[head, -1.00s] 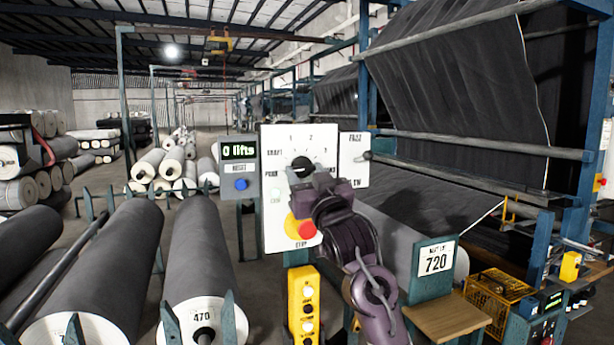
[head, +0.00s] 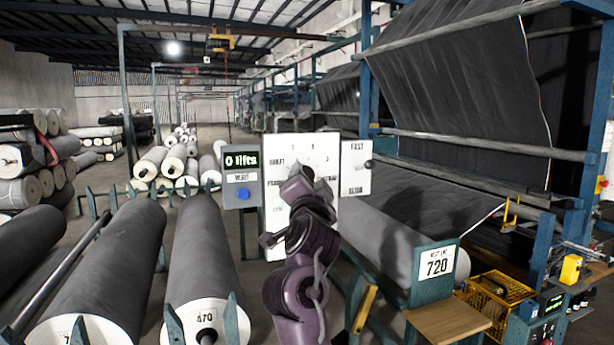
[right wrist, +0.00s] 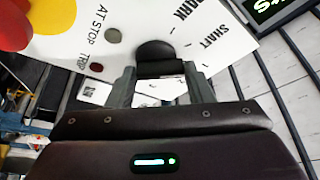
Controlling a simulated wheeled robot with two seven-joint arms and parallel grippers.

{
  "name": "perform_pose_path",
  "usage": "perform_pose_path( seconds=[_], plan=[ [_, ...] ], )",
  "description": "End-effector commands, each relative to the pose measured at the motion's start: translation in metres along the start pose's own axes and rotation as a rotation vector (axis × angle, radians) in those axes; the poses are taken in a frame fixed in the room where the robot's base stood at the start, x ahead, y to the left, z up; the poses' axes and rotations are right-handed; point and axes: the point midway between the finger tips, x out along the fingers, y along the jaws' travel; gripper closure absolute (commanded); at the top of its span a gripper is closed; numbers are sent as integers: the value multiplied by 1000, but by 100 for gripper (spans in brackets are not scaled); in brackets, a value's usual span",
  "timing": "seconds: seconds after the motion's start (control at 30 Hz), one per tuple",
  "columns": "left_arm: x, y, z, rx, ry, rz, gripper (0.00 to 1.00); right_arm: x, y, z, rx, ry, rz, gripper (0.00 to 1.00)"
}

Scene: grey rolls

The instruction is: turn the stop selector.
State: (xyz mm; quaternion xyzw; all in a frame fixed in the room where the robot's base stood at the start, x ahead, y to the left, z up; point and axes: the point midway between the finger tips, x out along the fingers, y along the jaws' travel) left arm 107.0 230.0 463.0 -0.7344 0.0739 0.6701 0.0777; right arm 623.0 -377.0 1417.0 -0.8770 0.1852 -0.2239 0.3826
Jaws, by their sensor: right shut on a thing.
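The selector panel (head: 330,150) is a white plate with position marks in the head view. Its black selector knob (right wrist: 155,50) shows in the right wrist view, between the fingertips. My right gripper (head: 303,182) is at the panel, and in the right wrist view (right wrist: 158,72) it is shut on the knob. My gripper and arm hide the knob and the lower panel in the head view. I cannot tell which mark the knob points at. The words PARK, SHAFT and AT STOP are readable in the right wrist view. My left gripper is not in view.
A grey box with a "0 lifts" display (head: 241,160) and blue button (head: 243,193) adjoins the panel's left. A red button (right wrist: 12,25) on yellow is near the gripper. Large grey rolls (head: 200,250) lie at left.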

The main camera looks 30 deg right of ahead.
Motion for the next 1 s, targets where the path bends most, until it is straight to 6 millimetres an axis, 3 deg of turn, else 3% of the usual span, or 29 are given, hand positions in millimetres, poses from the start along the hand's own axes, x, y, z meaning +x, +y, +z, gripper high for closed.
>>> perform_pose_path(
  seconds=[0.43,1.0],
  plan=[
    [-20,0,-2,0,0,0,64,1,-3,-2,274,-2,114,76],
    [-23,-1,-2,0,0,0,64,1,-2,-2,341,0,142,76]
  ],
)
